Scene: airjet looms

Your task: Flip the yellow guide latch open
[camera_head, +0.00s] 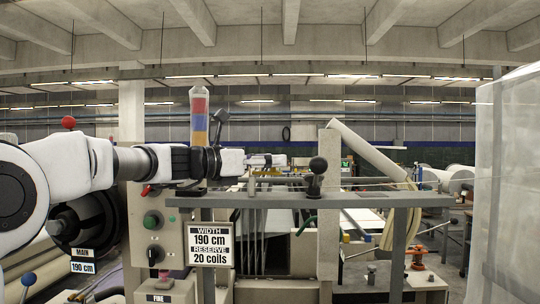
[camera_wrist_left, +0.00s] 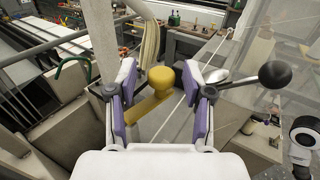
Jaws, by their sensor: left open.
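The yellow guide latch (camera_wrist_left: 161,79) shows in the left wrist view, with a rounded knob and a flat yellow arm running down and left from it. My left gripper (camera_wrist_left: 159,75) is open, with one purple-padded finger on each side of the latch in the picture. A gap shows between the latch and each pad, and nothing is held. In the head view my left gripper (camera_head: 268,160) reaches in from the left above the grey rail. My right gripper is not in the head view.
A black ball-ended lever (camera_head: 318,166) stands just right of my left gripper; its ball also shows in the wrist view (camera_wrist_left: 275,75). The grey rail (camera_head: 350,200) crosses below. A striped signal lamp (camera_head: 199,125) and a sign (camera_head: 209,245) are close to my left arm.

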